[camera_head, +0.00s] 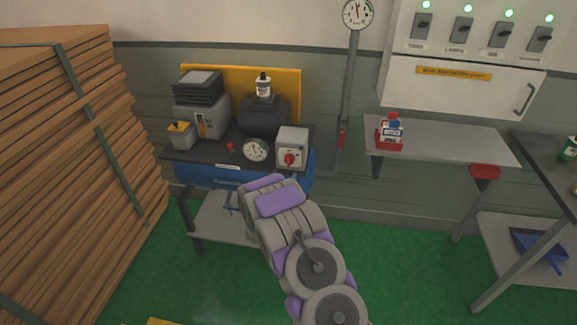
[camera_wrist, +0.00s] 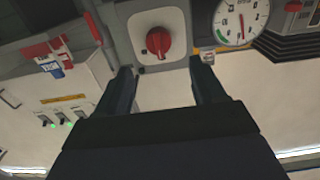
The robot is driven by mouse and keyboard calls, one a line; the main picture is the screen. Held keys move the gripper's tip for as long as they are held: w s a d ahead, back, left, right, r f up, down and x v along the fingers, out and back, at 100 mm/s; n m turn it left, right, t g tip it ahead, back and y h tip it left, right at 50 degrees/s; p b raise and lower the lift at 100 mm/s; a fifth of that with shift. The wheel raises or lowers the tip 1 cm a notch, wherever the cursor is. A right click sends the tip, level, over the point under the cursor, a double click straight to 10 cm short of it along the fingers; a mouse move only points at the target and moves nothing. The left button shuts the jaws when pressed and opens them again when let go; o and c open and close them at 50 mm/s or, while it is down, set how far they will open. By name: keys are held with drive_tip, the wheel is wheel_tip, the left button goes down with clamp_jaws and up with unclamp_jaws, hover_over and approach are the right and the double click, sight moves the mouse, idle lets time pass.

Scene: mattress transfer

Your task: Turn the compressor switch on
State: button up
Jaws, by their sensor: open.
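The compressor (camera_head: 265,117) stands on a dark-topped bench against the wall. Its switch is a red rotary knob (camera_head: 290,158) on a light grey box (camera_head: 293,141) at the bench's front right. In the wrist view the red knob (camera_wrist: 158,41) sits on its pale plate, ahead of and between my fingers. My gripper (camera_wrist: 165,78) is open and empty, with two dark fingers apart, and does not touch the knob. In the head view my arm reaches toward the bench and its links hide the gripper. A round gauge (camera_head: 256,150) is left of the switch box.
A wall panel with several lit switches (camera_head: 480,30) hangs at upper right. A shelf (camera_head: 440,145) holds a red-and-white item (camera_head: 390,132). A tall stack of brown boards (camera_head: 70,150) fills the left. Green floor (camera_head: 390,270) is clear between.

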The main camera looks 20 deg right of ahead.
sight(288, 163)
drive_tip(key=x, duration=0.2)
drive_tip(key=b+x, duration=0.1)
drive_tip(key=x, duration=0.2)
drive_tip(key=d+x, duration=0.1)
drive_tip(key=x, duration=0.2)
drive_tip(key=shift+s+d+f, duration=0.1)
drive_tip(key=shift+f, duration=0.05)
drive_tip(key=shift+b, duration=0.3)
drive_tip(key=shift+w+a, duration=0.25)
drive_tip(key=shift+a, duration=0.4)
drive_tip(key=shift+d, duration=0.55)
drive_tip(key=c, duration=0.4)
drive_tip(key=shift+a, duration=0.15)
drive_tip(key=c, duration=0.6)
